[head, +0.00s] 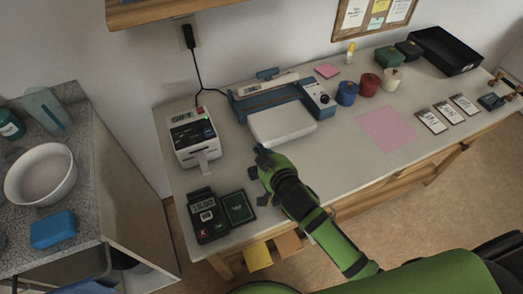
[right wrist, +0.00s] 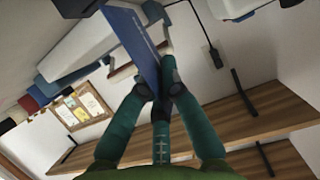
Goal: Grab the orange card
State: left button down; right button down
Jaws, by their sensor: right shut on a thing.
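A small orange card-like piece (head: 289,244) shows at the front edge of the work table, beside a yellow one (head: 259,256). My arm partly covers the view near it. My right gripper (head: 262,174) is over the table's front part, above and behind the orange piece, next to the dark green pad. In the right wrist view its fingers (right wrist: 159,88) are shut on a flat blue thing (right wrist: 138,38), seen nearly edge-on. I cannot tell what this blue thing is. My left gripper is not in view.
A label printer (head: 192,136), a card terminal (head: 206,216) and a dark green pad (head: 238,207) stand left of the gripper. A white-topped scale (head: 282,124) stands behind it.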

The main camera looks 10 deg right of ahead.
jog(key=shift+f, duration=0.6)
jog(key=c, duration=1.4)
grip_release()
jog(key=shift+c, duration=0.2)
jog(key=shift+r, duration=0.1)
